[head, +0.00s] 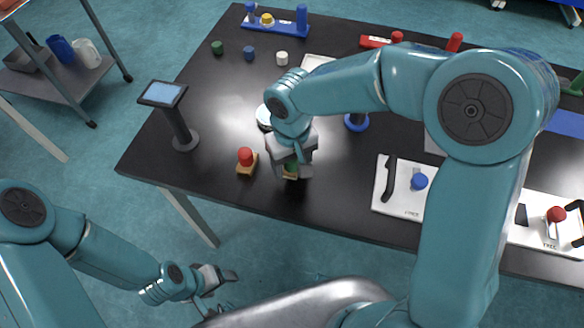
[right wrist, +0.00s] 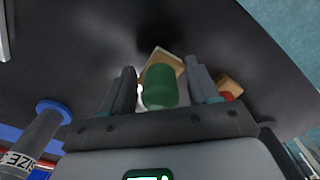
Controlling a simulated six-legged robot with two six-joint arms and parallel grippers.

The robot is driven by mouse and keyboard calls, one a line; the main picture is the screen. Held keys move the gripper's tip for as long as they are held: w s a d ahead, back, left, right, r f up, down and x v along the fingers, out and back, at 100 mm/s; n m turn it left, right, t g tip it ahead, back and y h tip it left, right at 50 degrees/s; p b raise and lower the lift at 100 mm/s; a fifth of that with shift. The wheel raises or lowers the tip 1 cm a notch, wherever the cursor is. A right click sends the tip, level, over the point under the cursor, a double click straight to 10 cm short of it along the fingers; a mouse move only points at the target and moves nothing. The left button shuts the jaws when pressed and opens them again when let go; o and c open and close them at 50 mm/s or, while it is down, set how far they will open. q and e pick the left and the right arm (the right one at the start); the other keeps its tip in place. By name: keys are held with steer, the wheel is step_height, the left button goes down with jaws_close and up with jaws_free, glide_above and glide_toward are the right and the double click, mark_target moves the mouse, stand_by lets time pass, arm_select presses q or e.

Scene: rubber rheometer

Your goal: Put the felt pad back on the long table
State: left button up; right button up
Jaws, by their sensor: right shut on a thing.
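A tan block (right wrist: 167,56) with a green knob (right wrist: 160,87) sits between the fingers of my right gripper (right wrist: 164,88) in the right wrist view. The gripper is shut on the green knob. In the head view my right gripper (head: 291,168) is low over the near left part of the long black table (head: 215,110), and the green knob shows below it. I cannot tell whether the block touches the table. No separate felt pad can be made out. My left gripper (head: 222,278) is off the table's near side; its finger gap is unclear.
A red-knobbed tan block (head: 246,161) stands just left of my right gripper. A small screen on a stand (head: 175,112) is farther left. White boards (head: 397,190) lie to the right. Small coloured cylinders (head: 249,53) stand farther back. Bare table surrounds the near left corner.

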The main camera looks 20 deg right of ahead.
steer(key=shift+f, duration=0.95)
steer(key=shift+s+f, duration=0.2)
steer(key=shift+w+f, duration=0.1)
steer(key=shift+f, duration=0.15)
steer(key=o, duration=0.9)
steer(key=shift+o, duration=0.2)
